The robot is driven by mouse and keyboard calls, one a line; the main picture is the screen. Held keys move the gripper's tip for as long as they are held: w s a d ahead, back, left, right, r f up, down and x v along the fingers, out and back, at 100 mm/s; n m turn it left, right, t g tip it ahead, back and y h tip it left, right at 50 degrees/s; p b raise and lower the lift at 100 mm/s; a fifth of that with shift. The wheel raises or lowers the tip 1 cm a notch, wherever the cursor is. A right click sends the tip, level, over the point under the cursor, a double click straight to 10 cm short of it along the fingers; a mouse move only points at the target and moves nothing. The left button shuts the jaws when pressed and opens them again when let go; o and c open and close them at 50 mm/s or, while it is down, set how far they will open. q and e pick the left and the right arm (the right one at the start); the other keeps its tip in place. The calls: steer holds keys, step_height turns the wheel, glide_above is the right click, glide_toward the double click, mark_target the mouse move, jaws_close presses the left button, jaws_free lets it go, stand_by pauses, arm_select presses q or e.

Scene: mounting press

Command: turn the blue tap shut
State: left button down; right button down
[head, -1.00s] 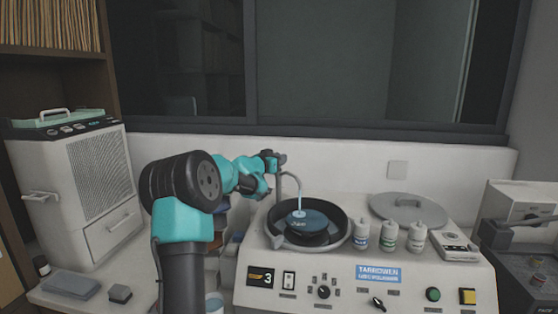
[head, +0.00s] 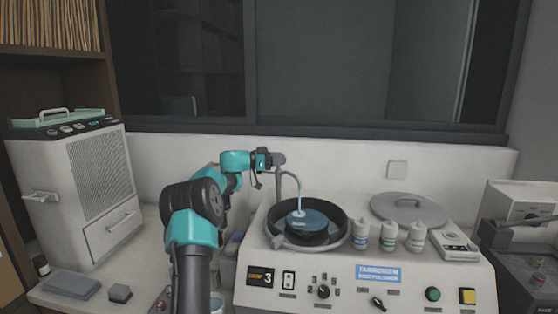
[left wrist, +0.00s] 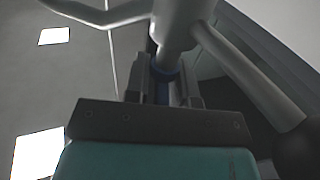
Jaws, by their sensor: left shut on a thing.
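The tap's curved grey spout (head: 291,176) rises behind the round bowl of the press. A pale blue stream of water (head: 299,203) seems to fall from it onto the blue disc (head: 313,220). My left gripper (head: 275,159) is at the top of the tap post, left of the spout. In the left wrist view its fingers (left wrist: 163,88) are shut on the blue tap (left wrist: 165,71), just below the pale pipe body (left wrist: 180,25). Most of the tap is hidden between the fingers. My right gripper is not in view.
The bowl (head: 272,232) sits in the white press top. Several small bottles (head: 388,237) and a grey round lid (head: 408,209) stand to its right. A white wall (head: 345,165) runs close behind the tap. A white cabinet (head: 75,185) stands at the left.

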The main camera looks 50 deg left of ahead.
arm_select(q)
steer(key=shift+r+m+g+h, duration=0.1)
steer(key=shift+m+g+h, duration=0.45)
steer(key=shift+h, duration=0.25)
steer(key=c, duration=1.2)
jaws_free()
steer(key=v, duration=1.7)
steer(key=shift+s+a, duration=0.1)
steer(key=shift+a, duration=0.05)
steer(key=x, duration=1.5)
